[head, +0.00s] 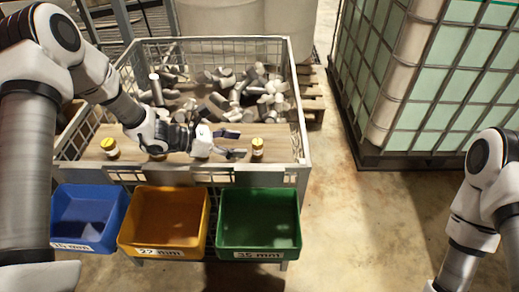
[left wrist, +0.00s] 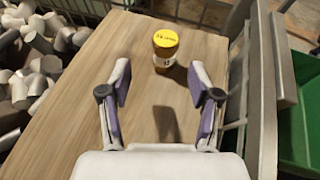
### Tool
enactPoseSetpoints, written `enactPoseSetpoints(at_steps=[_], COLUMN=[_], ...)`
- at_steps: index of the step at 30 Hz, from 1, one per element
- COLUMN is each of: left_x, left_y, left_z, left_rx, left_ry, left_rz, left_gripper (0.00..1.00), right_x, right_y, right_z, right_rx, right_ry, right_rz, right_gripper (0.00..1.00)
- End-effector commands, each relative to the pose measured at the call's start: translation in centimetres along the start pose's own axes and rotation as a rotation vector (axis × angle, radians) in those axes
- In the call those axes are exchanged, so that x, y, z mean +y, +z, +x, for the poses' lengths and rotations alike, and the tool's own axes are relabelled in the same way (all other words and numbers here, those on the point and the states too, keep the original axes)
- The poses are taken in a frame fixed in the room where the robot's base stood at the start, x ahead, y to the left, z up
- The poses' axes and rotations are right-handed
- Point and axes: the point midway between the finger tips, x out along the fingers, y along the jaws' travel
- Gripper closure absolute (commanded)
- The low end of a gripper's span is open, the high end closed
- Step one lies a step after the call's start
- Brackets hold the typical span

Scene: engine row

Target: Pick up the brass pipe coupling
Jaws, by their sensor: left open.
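No piece that I can clearly make out as a brass pipe coupling shows. A small yellow-topped cylinder with a printed pale label (head: 257,149) stands upright on the wooden board, and it also shows in the left wrist view (left wrist: 166,48). My left gripper (head: 236,144) is open over the board, its fingers pointing at this cylinder; it also shows in the left wrist view (left wrist: 160,84). The cylinder is beyond the fingertips, apart from them. Another yellow-topped cylinder (head: 110,147) stands at the board's left end. My left gripper hides part of the board's middle.
A mesh crate (head: 301,153) holds a heap of grey metal cylinders (head: 240,90) behind the board. Blue (head: 88,218), orange (head: 165,222) and green (head: 259,222) bins hang along its front. A caged tank (head: 430,90) stands at right. Floor between is clear.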

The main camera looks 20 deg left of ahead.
Motion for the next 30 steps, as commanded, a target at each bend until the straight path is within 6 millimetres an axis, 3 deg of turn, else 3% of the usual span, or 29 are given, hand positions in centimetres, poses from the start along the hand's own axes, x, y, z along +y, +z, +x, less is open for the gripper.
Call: enactPoseSetpoints(at_steps=[12, 19, 24, 30], left_x=[-0.4, -0.3, -0.3, -0.3], left_y=[-0.2, -0.1, -0.1, -0.1], left_z=[6.4, 6.7, 6.7, 6.7], left_rx=[0.001, -0.001, -0.001, -0.001], left_ry=[-0.002, -0.001, -0.001, -0.001], left_rz=[0.001, 0.000, 0.000, 0.000], left_gripper=[0.38, 0.38, 0.98, 1.00], right_x=[0.0, 0.0, 0.0, 0.0], right_y=[0.0, 0.0, 0.0, 0.0], right_z=[0.6, 0.6, 0.6, 0.6], right_rx=[0.000, 0.000, 0.000, 0.000], right_ry=[0.000, 0.000, 0.000, 0.000], right_rz=[0.000, 0.000, 0.000, 0.000], right_gripper=[0.60, 0.60, 0.60, 0.60])
